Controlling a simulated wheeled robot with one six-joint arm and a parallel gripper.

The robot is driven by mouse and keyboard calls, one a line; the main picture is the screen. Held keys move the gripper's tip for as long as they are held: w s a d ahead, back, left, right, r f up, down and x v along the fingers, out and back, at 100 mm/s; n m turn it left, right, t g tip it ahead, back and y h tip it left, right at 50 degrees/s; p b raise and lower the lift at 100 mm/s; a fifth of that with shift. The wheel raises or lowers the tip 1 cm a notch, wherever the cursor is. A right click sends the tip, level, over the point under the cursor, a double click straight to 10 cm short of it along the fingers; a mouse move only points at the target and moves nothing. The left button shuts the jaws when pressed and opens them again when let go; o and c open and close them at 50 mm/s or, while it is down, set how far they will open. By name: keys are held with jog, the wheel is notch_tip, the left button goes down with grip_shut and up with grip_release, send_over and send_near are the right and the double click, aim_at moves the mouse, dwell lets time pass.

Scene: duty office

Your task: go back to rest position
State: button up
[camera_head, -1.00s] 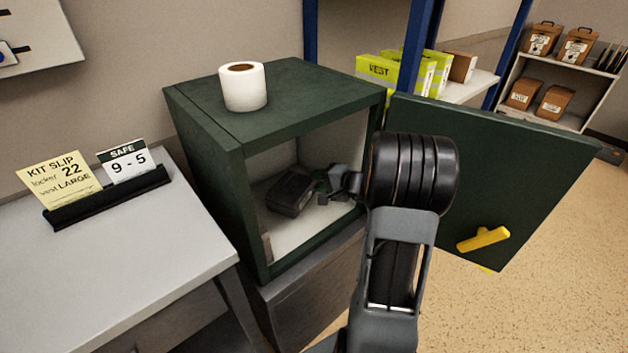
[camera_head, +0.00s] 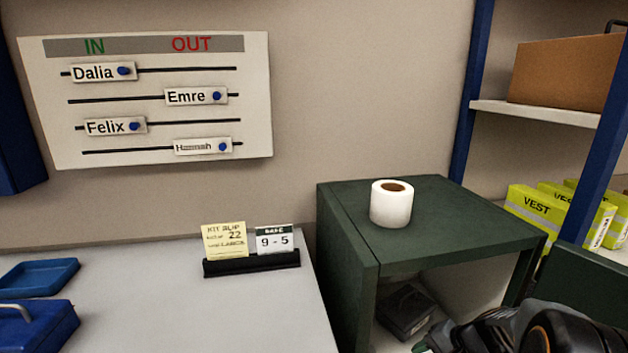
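My arm and gripper (camera_head: 450,338) show only at the bottom right edge, in front of the opening of the dark green safe (camera_head: 345,270). The fingers are small, dark and partly cut off by the frame, so I cannot tell whether they are open or shut. A black boxy device (camera_head: 405,308) lies inside the safe, to the left of my gripper, and looks apart from it. The safe's green door (camera_head: 590,280) stands open at the right, partly behind my arm.
A white paper roll (camera_head: 391,206) stands on the safe. Left is a desk (camera_head: 270,310) with a slip holder (camera_head: 252,264), a blue tray (camera_head: 40,278) and a blue case (camera_head: 35,328). A name board (camera_head: 150,158) hangs above. Shelves (camera_head: 540,112) with yellow vest packs (camera_head: 540,207) stand right.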

jog(key=s+a+r+n+h+p, duration=0.2)
jog(key=s+a+r+n+p, duration=0.1)
jog(key=r, duration=0.5)
jog(key=s+a+r+n+h+p, duration=0.2)
jog(key=s+a+r+n+p, duration=0.1)
jog(key=r+p, duration=0.2)
jog(key=s+a+r+n+h+p, duration=0.2)
jog(key=r+p, duration=0.3)
jog(key=r, duration=0.5)
jog(key=shift+s+a+r+n, duration=0.3)
jog(key=shift+s+a+n, duration=0.2)
jog(key=shift+n, duration=0.4)
jog(key=shift+s, duration=0.15)
